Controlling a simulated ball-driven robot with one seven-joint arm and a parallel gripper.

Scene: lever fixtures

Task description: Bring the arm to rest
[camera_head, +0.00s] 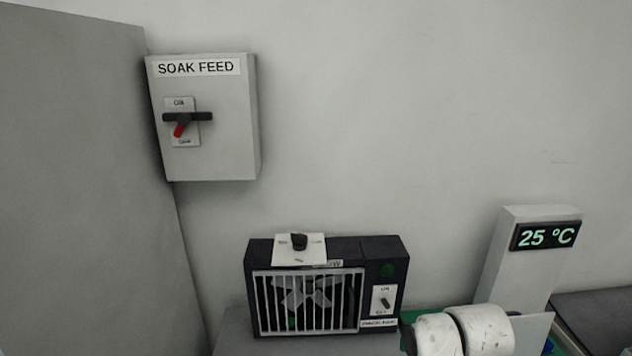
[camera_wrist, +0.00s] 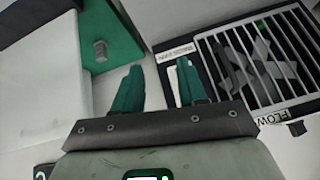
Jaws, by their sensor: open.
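My gripper (camera_wrist: 158,92) shows in the wrist view with two green fingers spread apart and nothing between them. Beyond its right finger is a dark fan unit (camera_wrist: 205,65) with a white grille. In the head view my arm's white rounded links show at the bottom right, in front of and to the right of the fan unit (camera_head: 380,255). The gripper's fingers are not clearly visible in the head view. In the wrist view I cannot tell whether the right finger touches the fan unit.
A grey SOAK FEED box (camera_head: 220,120) with a red-and-black lever (camera_head: 183,122) hangs on the wall. A post with a 25 °C display (camera_head: 545,235) stands at right. A green panel (camera_wrist: 105,35) is at the wrist view's upper left. The wall between the box and the post is bare.

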